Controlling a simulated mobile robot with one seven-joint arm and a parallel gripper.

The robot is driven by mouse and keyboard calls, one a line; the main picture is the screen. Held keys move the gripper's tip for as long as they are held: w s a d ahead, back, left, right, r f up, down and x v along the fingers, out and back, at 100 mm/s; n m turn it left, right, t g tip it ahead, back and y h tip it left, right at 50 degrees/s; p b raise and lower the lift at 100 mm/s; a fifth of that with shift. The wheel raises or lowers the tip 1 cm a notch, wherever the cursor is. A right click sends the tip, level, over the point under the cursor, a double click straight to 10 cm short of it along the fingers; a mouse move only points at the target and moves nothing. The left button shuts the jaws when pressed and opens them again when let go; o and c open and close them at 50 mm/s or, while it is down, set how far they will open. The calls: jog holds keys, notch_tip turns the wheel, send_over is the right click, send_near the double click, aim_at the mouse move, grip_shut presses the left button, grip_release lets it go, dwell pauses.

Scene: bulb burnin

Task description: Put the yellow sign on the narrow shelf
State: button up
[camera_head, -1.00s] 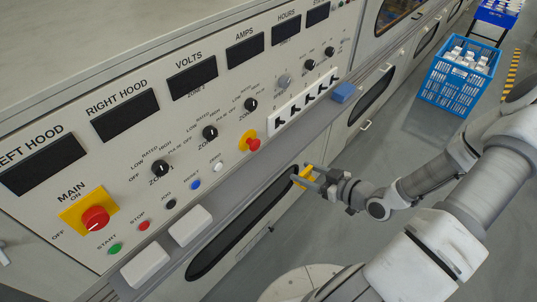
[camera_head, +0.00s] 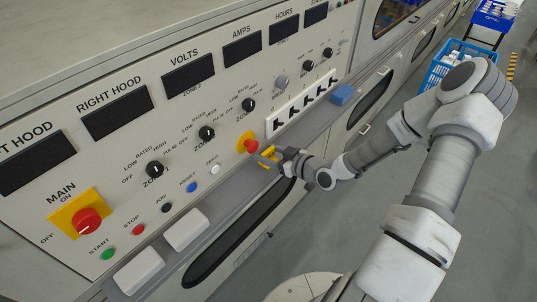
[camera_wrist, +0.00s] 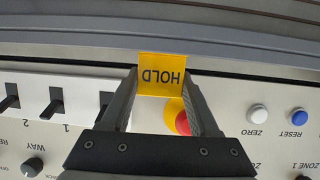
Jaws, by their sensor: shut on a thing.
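The yellow sign (camera_wrist: 161,75) reads HOLD and shows upside down in the wrist view, between the fingertips of my gripper (camera_wrist: 162,90). In the head view the sign (camera_head: 267,152) is a small yellow piece at the tip of my gripper (camera_head: 274,158), which is shut on it. The narrow shelf (camera_head: 225,207) is the grey ledge along the foot of the control panel. The gripper and sign are at the ledge, just right of the red stop button. I cannot tell whether the sign touches the ledge.
The red stop button (camera_head: 251,146) on its yellow plate is close to my gripper. Two white blocks (camera_head: 187,230) and a blue block (camera_head: 342,95) sit on the ledge. A row of black switches (camera_head: 301,111) is above it. A blue crate (camera_head: 449,62) stands on the floor behind.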

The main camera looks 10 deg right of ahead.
jog(key=shift+f, duration=0.1)
jog(key=o, duration=1.4)
jog(key=shift+c, duration=0.2)
jog(key=shift+s+d+r, duration=0.2)
jog(key=shift+s+r, duration=0.05)
jog(key=shift+r, duration=0.05)
jog(key=p+v, duration=0.2)
jog(key=v, duration=0.9)
jog(key=shift+s, duration=0.2)
